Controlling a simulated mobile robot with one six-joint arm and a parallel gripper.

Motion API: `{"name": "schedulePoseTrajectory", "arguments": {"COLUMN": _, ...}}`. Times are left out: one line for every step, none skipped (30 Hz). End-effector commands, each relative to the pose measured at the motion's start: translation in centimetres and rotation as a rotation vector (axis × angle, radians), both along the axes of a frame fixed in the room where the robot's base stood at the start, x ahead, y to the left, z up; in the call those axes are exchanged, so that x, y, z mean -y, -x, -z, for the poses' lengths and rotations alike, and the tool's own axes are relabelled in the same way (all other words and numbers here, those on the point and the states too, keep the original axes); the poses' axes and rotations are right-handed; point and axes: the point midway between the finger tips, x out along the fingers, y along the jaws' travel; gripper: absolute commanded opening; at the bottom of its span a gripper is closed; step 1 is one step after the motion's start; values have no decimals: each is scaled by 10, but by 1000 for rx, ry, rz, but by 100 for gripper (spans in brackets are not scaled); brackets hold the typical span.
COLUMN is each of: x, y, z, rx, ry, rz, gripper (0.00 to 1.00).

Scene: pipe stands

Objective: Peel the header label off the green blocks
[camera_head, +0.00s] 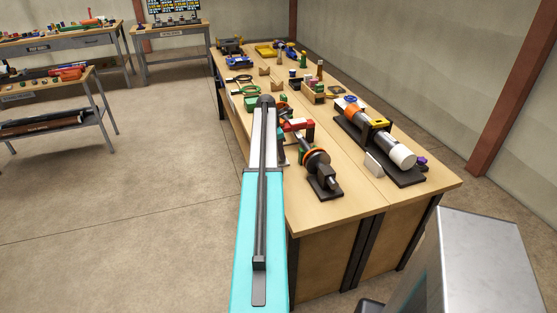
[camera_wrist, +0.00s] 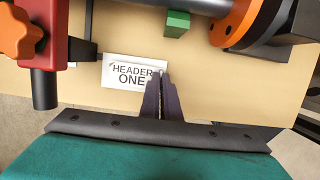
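The header label (camera_wrist: 122,73), a white plate reading "HEADER ONE", lies face-on in the middle of the wrist view. My gripper (camera_wrist: 161,80) has its two dark fingers nearly together at the label's right end, with a thin slit between them. The fingertips overlap that end and appear shut on it. One green block (camera_wrist: 176,23) shows above and to the right of the label, apart from it in the picture. In the head view my arm hides the gripper and the label.
A red clamp with an orange knob (camera_wrist: 20,38) and dark post stands left of the label. An orange flange (camera_wrist: 235,22) on a dark pipe is at upper right. In the head view, the wooden bench (camera_head: 330,215) also carries a pipe assembly (camera_head: 375,135).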

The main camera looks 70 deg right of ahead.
Motion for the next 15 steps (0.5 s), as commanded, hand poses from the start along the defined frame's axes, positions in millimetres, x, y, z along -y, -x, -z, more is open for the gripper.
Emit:
{"name": "schedulePoseTrajectory", "arguments": {"x": 0, "y": 0, "z": -1, "rx": 0, "ry": 0, "rz": 0, "gripper": 0}}
{"name": "schedulePoseTrajectory", "arguments": {"x": 0, "y": 0, "z": -2, "rx": 0, "ry": 0, "rz": 0, "gripper": 0}}
{"name": "schedulePoseTrajectory", "arguments": {"x": 0, "y": 0, "z": -2, "rx": 0, "ry": 0, "rz": 0, "gripper": 0}}
{"name": "schedulePoseTrajectory", "arguments": {"x": 0, "y": 0, "z": -3, "rx": 0, "ry": 0, "rz": 0, "gripper": 0}}
{"name": "schedulePoseTrajectory", "arguments": {"x": -1, "y": 0, "z": -3, "rx": 0, "ry": 0, "rz": 0, "gripper": 0}}
{"name": "schedulePoseTrajectory", "arguments": {"x": -1, "y": 1, "z": -3, "rx": 0, "ry": 0, "rz": 0, "gripper": 0}}
{"name": "schedulePoseTrajectory", "arguments": {"x": -1, "y": 1, "z": -4, "rx": 0, "ry": 0, "rz": 0, "gripper": 0}}
{"name": "schedulePoseTrajectory", "arguments": {"x": -1, "y": 1, "z": -4, "rx": 0, "ry": 0, "rz": 0, "gripper": 0}}
{"name": "schedulePoseTrajectory", "arguments": {"x": -1, "y": 1, "z": -5, "rx": 0, "ry": 0, "rz": 0, "gripper": 0}}
{"name": "schedulePoseTrajectory", "arguments": {"x": -1, "y": 1, "z": -5, "rx": 0, "ry": 0, "rz": 0, "gripper": 0}}
{"name": "schedulePoseTrajectory", "arguments": {"x": -1, "y": 1, "z": -5, "rx": 0, "ry": 0, "rz": 0, "gripper": 0}}
{"name": "schedulePoseTrajectory", "arguments": {"x": -1, "y": 1, "z": -6, "rx": 0, "ry": 0, "rz": 0, "gripper": 0}}
{"name": "schedulePoseTrajectory", "arguments": {"x": -1, "y": 1, "z": -6, "rx": 0, "ry": 0, "rz": 0, "gripper": 0}}
{"name": "schedulePoseTrajectory", "arguments": {"x": -1, "y": 1, "z": -7, "rx": 0, "ry": 0, "rz": 0, "gripper": 0}}
{"name": "schedulePoseTrajectory", "arguments": {"x": -2, "y": 1, "z": -7, "rx": 0, "ry": 0, "rz": 0, "gripper": 0}}
